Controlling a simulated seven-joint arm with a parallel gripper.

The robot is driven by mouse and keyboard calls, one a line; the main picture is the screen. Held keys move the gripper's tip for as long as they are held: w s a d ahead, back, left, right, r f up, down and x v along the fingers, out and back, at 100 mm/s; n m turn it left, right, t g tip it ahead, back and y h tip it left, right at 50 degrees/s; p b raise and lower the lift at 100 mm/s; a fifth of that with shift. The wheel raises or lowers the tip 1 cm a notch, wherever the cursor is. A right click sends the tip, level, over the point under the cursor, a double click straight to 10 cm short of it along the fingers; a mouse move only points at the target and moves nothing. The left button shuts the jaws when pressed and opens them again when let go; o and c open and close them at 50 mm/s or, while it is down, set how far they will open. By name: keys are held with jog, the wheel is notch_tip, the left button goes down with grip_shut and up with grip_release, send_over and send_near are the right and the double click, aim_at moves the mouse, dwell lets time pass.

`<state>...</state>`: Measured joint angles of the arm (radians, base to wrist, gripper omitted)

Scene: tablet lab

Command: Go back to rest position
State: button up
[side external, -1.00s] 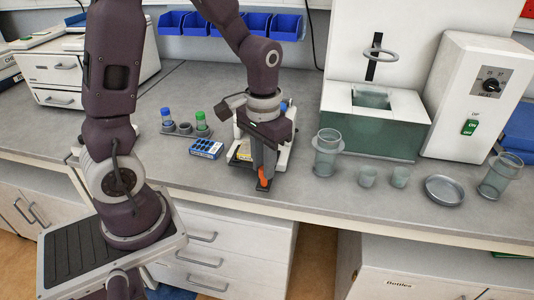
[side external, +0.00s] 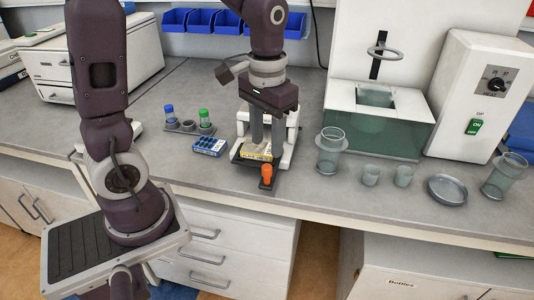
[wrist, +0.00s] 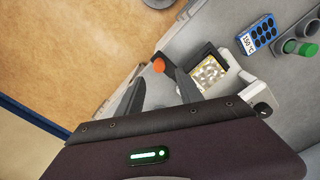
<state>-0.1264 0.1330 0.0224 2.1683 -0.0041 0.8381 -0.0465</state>
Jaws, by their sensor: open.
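My gripper (side external: 267,146) hangs fingers-down over a small white device (side external: 291,141) with a dark base on the bench. Its fingers are apart with nothing between them. They also show in the wrist view (wrist: 156,84).
A blue block with holes (side external: 209,146) and a rack with blue-capped and green-capped vials (side external: 205,118) stand left of the device. A glass beaker (side external: 330,150), small cups and a metal dish (side external: 447,190) stand to the right. Blue bins (side external: 232,22) hang on the back wall.

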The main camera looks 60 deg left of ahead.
jog(key=shift+r, duration=0.5)
jog(key=s+d+r+m+t, duration=0.1)
jog(key=s+d+r+t, duration=0.1)
jog(key=s+r, duration=0.2)
jog(key=s+d+r+m+t, duration=0.1)
jog(key=s+d+r+t, duration=0.1)
jog(key=s, duration=0.7)
jog(key=shift+r+t, duration=0.8)
jog(key=shift+r, duration=0.1)
jog(key=shift+w, duration=0.1)
